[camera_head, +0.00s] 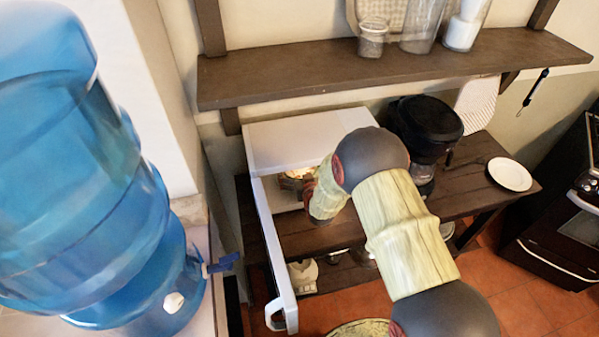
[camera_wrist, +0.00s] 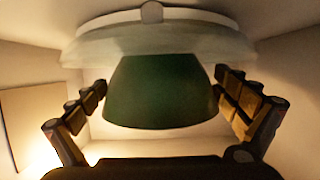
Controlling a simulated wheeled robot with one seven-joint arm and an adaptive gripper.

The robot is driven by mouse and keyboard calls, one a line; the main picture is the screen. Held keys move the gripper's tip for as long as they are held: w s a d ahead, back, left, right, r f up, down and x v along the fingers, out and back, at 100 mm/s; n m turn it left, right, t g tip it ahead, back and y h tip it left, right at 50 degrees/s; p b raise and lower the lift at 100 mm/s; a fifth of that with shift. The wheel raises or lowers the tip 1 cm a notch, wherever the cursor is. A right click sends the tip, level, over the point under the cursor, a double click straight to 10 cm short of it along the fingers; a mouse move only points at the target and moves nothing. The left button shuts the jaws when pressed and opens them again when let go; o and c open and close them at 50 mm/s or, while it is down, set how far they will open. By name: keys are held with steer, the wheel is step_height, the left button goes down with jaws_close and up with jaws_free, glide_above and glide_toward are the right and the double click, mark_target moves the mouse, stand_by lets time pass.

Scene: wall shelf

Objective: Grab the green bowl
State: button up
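The green bowl (camera_wrist: 160,92) is in the middle of the wrist view, inside the lit white microwave. In the head view my arm reaches into the microwave (camera_head: 290,135), and the bowl cannot be made out there.
The microwave door (camera_head: 272,245) stands open at the left of my arm. A dark wooden shelf (camera_head: 300,77) with jars hangs above. A black coffee maker (camera_head: 425,122) stands close to my arm's right, and a white plate (camera_head: 510,174) lies farther right. A blue water bottle (camera_head: 80,150) is at left.

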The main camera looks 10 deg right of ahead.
steer(key=shift+c, duration=1.2)
steer(key=c, duration=1)
steer(key=shift+r, duration=0.1)
steer(key=shift+c, duration=0.2)
steer(key=shift+w+r, duration=0.1)
